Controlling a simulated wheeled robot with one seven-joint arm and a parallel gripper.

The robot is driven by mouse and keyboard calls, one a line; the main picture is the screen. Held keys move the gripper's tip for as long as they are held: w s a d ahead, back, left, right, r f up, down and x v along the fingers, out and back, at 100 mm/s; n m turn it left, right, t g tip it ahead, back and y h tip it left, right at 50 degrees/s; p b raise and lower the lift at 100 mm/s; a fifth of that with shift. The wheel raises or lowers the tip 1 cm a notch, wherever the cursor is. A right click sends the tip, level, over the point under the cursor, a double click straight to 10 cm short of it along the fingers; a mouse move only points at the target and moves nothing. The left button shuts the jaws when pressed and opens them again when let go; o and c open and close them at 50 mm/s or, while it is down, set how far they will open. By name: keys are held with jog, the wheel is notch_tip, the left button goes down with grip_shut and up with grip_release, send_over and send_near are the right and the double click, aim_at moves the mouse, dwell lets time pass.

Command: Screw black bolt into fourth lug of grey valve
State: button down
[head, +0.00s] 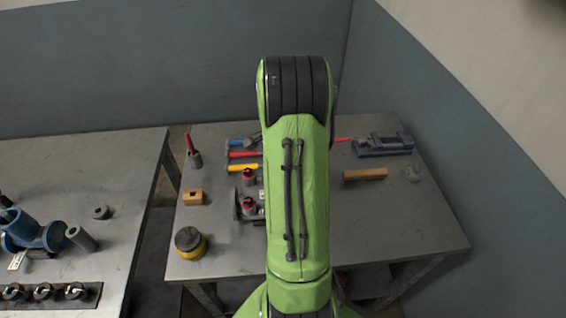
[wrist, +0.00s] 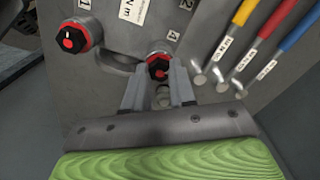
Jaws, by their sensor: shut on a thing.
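The grey valve (wrist: 115,30) fills the upper middle of the wrist view, with number labels by its lugs. A black bolt (wrist: 158,68) with a red ring stands at the lug beside a label that seems to read 4. My gripper (wrist: 160,80) is shut on this bolt, one finger on each side. How deep the bolt sits cannot be told. Another black bolt (wrist: 75,39) with a red ring is at the lug marked 1. In the head view my green arm hides my gripper and much of the valve; two red-and-black bolt heads (head: 248,203) show left of the arm.
Blue, red (head: 243,155) and yellow-handled tools lie behind the valve; they also show in the wrist view (wrist: 255,45). A yellow-and-black tin (head: 190,243), wooden block (head: 193,197), wooden bar (head: 365,174) and vise (head: 384,145) surround it. The bench's right front is clear.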

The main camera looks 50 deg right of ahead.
jog(key=m, duration=0.3)
jog(key=shift+m, duration=0.3)
jog(key=m, duration=1.6)
jog(key=shift+f+b, duration=0.1)
jog(key=shift+b, duration=0.2)
jog(key=m+b, duration=0.1)
jog(key=m, duration=0.2)
jog(key=shift+f+m, duration=0.1)
jog(key=shift+m, duration=0.7)
jog(key=c, duration=1.1)
grip_release()
